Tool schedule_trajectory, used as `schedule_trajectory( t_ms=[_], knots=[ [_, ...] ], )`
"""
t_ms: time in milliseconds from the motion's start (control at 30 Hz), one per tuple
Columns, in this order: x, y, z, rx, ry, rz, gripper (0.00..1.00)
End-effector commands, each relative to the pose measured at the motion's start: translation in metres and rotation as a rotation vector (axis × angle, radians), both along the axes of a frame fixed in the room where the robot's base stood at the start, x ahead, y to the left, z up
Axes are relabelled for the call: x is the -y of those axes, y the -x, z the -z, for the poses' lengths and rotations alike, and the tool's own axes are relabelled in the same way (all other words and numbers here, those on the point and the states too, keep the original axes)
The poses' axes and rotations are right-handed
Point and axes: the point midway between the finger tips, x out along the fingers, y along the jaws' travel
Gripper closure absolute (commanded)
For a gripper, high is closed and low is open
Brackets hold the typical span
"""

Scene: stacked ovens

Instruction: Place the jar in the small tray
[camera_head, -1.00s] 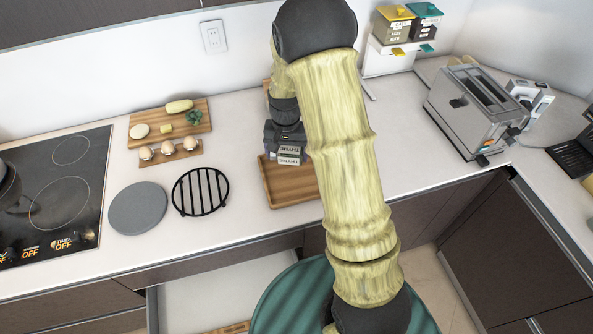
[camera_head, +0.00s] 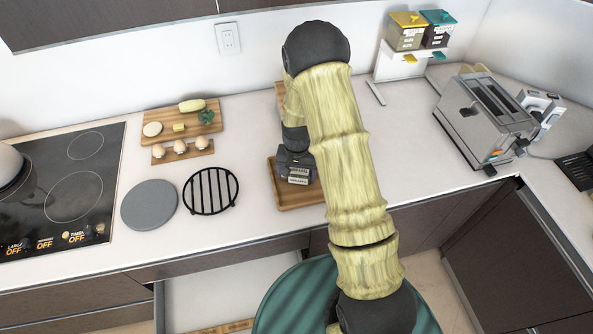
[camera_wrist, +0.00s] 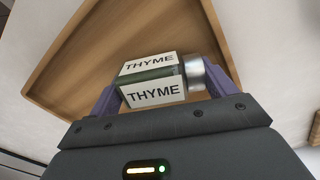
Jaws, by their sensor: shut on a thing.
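The jar is a small square one with white THYME labels and a silver lid. It lies on its side between my gripper's purple fingers in the wrist view (camera_wrist: 155,88). My gripper (camera_head: 297,172) is shut on it. The small tray (camera_head: 283,195) is wooden with a raised rim, on the counter, partly hidden by my arm. In the wrist view the tray (camera_wrist: 75,75) lies right beyond the jar. The jar is over the tray; I cannot tell whether it touches the tray floor.
Left of the tray are a black round trivet (camera_head: 211,191), a grey disc (camera_head: 149,205) and a cooktop (camera_head: 60,185). Boards with food (camera_head: 181,122) lie behind. A toaster (camera_head: 485,115) and a spice rack (camera_head: 400,62) stand at right. Counter right of my arm is clear.

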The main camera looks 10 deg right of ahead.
Motion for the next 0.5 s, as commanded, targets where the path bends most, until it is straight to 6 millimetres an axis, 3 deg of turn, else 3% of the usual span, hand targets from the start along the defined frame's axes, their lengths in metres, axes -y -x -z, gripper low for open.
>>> schedule_trajectory(
  t_ms=[367,400,500],
  knots=[
    [0.0001,-0.0005,0.0045,0.002,0.0,0.0,0.41],
    [0.0001,-0.0004,0.0047,0.002,0.0,0.0,0.15],
    [0.0001,-0.0005,0.0039,0.002,0.0,0.0,0.0]
  ],
)
